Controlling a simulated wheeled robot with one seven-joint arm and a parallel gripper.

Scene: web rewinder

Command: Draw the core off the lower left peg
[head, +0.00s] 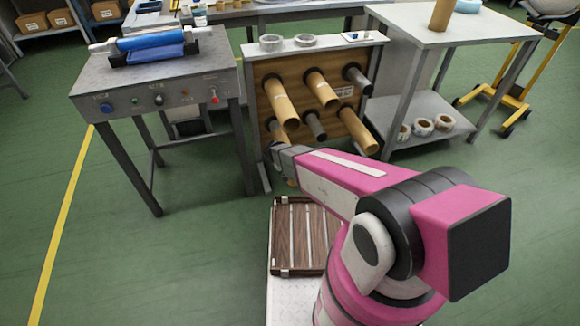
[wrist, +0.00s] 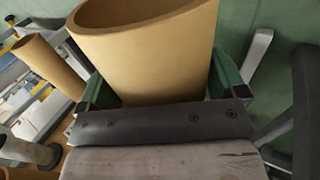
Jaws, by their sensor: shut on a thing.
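A tan cardboard core (wrist: 145,50) sits between the green fingers of my gripper (wrist: 155,88) in the wrist view. The fingers are shut on its two sides, and its open mouth faces the top of the picture. In the head view my gripper (head: 279,154) is at the lower left of the wooden peg panel (head: 299,72), and a small tan piece of the core (head: 291,182) shows below my arm. My arm and gripper hide most of the core there. The lower left peg is mostly hidden, so I cannot tell how much of it is inside the core.
Other cores are on the upper left (head: 281,104), upper middle (head: 322,89) and lower right (head: 357,131) pegs. The lower middle peg (head: 315,126) and upper right peg (head: 357,79) are bare. A brown slatted tray (head: 283,267) lies below. A grey machine table (head: 150,75) stands left.

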